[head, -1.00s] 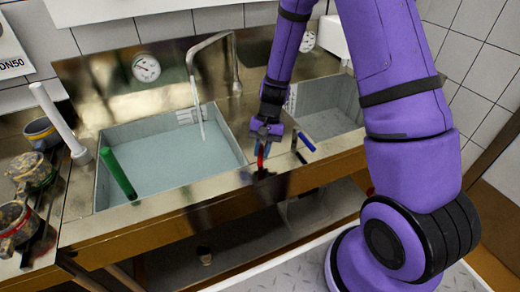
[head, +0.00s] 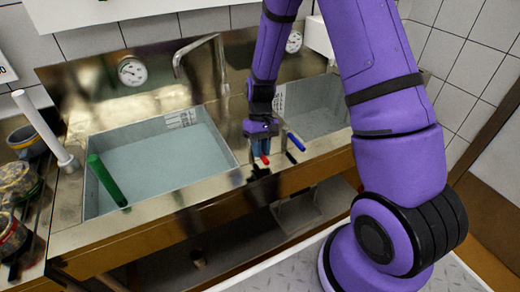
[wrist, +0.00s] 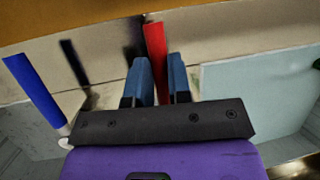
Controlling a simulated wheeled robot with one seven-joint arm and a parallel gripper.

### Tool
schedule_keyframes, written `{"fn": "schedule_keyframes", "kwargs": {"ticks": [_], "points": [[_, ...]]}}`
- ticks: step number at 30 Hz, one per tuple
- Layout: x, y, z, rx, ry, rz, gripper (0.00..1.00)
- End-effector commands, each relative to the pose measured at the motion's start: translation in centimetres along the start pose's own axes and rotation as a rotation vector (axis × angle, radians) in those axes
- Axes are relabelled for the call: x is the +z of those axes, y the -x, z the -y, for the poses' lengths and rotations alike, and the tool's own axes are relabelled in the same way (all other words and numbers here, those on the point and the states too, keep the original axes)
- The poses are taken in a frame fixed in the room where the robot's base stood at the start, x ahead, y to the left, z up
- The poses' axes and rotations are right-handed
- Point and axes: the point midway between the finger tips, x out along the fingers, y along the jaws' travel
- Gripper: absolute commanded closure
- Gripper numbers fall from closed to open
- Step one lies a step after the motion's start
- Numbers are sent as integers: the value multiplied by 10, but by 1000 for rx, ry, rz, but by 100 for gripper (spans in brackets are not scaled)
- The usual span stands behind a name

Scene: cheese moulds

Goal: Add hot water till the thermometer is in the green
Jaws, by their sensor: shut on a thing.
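A round white dial thermometer (head: 131,71) is on the metal back panel behind the left basin (head: 110,136); its needle and colours are too small to read. The basin holds pale water. A bent metal spout (head: 178,60) reaches over it, and no stream shows from it now. My gripper (head: 261,146) is low at the front ledge, right of this basin. In the wrist view, its blue fingers (wrist: 160,65) are shut on a red lever (wrist: 155,40). The lever's red end (head: 265,159) shows just below the fingers in the head view. A blue lever (head: 296,141) stands to its right.
A green rod (head: 107,180) leans in the left basin. A second basin (head: 312,105) and another dial (head: 293,42) are to the right. Pots (head: 14,182) and a white-handled tool (head: 42,127) are at left.

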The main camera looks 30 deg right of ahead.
Motion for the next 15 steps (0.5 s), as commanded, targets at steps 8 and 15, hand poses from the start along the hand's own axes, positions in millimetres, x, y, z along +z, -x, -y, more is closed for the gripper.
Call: {"fn": "schedule_keyframes", "kwargs": {"ticks": [8,15], "points": [[0,1,-1,2,3,0,100],[0,0,-1,1,2,0,56]]}}
